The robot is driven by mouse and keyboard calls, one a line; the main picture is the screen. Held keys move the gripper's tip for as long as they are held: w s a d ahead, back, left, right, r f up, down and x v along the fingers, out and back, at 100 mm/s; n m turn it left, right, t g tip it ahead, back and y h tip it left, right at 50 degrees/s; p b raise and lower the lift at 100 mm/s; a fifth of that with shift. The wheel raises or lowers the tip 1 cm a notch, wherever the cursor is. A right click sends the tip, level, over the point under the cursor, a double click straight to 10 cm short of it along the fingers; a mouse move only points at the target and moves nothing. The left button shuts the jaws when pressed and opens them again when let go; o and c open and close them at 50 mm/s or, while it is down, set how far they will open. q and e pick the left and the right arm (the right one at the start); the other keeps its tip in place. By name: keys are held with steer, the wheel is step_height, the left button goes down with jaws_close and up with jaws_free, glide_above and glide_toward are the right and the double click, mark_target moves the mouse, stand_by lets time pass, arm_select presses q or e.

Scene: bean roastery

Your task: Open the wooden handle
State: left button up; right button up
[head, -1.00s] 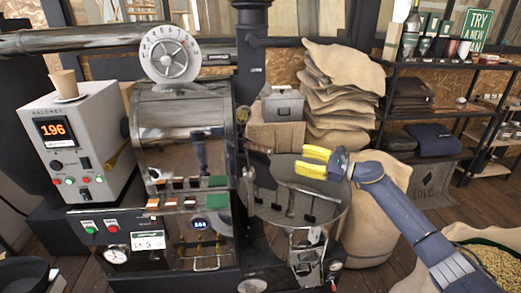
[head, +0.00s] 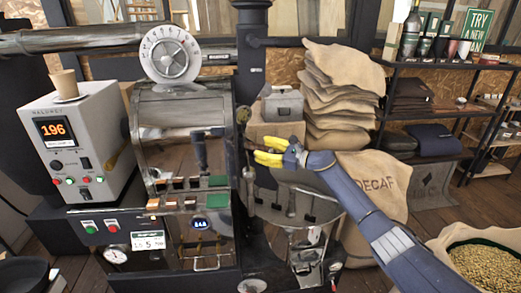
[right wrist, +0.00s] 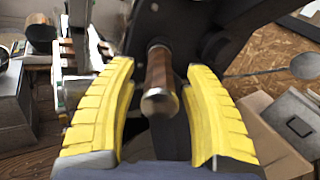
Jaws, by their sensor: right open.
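The wooden handle (right wrist: 158,78) shows in the right wrist view as a brown, rounded bar with its end facing the camera. It stands between the two yellow fingers of my right gripper (head: 267,151), with a gap on each side. The right gripper is open and has not closed on it. In the head view the gripper is at the right side of the roaster (head: 183,120), and its fingers hide most of the handle. My left gripper is not in view.
The round cooling tray (head: 325,215) lies below my right arm. A grey metal box (head: 283,106) on a cardboard box and stacked sacks (head: 340,90) stand behind the gripper. A control box (head: 75,140) is at left; a DECAF sack (head: 380,185) is at right.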

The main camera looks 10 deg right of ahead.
steer(key=shift+w+a, duration=0.3)
steer(key=shift+a, duration=0.25)
steer(key=shift+c, duration=0.3)
jaws_close()
